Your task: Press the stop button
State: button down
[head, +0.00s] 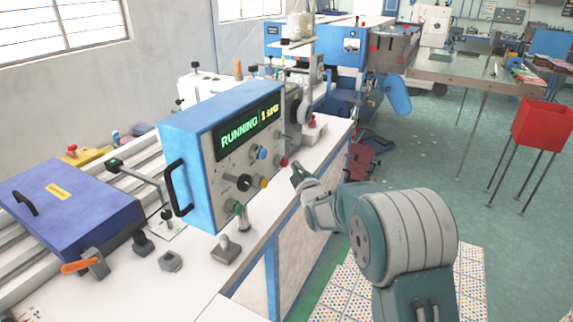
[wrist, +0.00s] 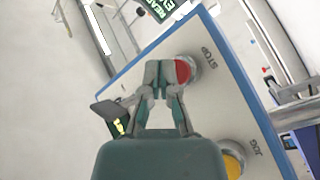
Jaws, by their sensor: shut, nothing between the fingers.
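The stop button is a red cap on a grey collar. In the wrist view the red button (wrist: 183,71) has the label STOP beside it. A red button (head: 284,162) also shows at the right side of the control box front in the head view. My gripper (wrist: 160,66) is shut and empty, its fingertips overlapping the left edge of the red cap in the wrist view. In the head view my gripper (head: 297,171) is just right of the red button. I cannot tell whether the tips touch it.
The blue-edged control box (head: 190,133) shows RUNNING on its screen (head: 248,128). A yellow JOG button (wrist: 232,167) is near the stop button. A blue knob (head: 261,153) and other knobs share the panel. A white worktop (head: 190,285) lies below.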

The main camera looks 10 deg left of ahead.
jog(key=shift+a, duration=0.1)
jog(key=shift+w+a, duration=0.1)
jog(key=shift+a, duration=0.15)
jog(key=shift+w+a+r, duration=0.1)
jog(key=shift+w+a, duration=0.05)
jog(key=shift+a, duration=0.3)
dwell(0.8)
dwell(0.3)
jog(key=shift+s+d, duration=0.3)
jog(key=shift+d, duration=0.55)
jog(key=shift+s+d, duration=0.3)
jog(key=shift+d, duration=0.5)
jog(key=shift+s+d, duration=0.25)
jog(key=shift+d, duration=0.5)
jog(key=shift+s+d, duration=0.3)
jog(key=shift+d, duration=0.5)
